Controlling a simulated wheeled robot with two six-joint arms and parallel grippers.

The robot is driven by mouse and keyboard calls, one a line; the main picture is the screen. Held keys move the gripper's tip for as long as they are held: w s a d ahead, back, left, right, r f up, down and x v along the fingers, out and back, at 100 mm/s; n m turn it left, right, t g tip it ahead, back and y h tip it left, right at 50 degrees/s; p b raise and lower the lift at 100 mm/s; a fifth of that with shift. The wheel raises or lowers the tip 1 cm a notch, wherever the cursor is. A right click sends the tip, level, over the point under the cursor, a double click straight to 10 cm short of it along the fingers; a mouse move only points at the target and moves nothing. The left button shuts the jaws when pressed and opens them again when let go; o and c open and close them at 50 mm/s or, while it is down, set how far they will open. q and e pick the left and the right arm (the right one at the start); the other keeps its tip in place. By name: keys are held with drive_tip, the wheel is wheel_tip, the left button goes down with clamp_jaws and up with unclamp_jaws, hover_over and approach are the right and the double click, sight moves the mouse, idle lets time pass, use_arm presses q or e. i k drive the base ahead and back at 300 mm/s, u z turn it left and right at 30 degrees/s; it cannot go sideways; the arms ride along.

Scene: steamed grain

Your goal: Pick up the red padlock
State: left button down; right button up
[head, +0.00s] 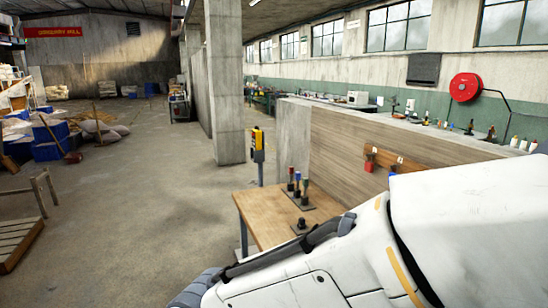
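A small red padlock (369,163) hangs from a brown wooden board (383,150) on the low wood-faced partition, right of centre in the head view. Its fine shape is too small to make out. Small white labels mark the board. A large white arm link of mine fills the lower right and hides part of the space below the board. Neither of my grippers shows, so I cannot see what they hold.
A wooden table (257,215) with several upright levers (298,185) and a black knob (301,225) stands in front of the partition (335,140). A yellow control box (258,145) on a post stands behind it. Open concrete floor lies left; a pallet (18,240) is at the far left.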

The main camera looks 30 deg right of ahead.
sight(369, 167)
drive_tip(key=u, duration=0.45)
drive_tip(key=i, duration=2.9)
drive_tip(key=z, duration=1.85)
drive_tip(key=i, duration=0.85)
drive_tip(key=z, duration=0.75)
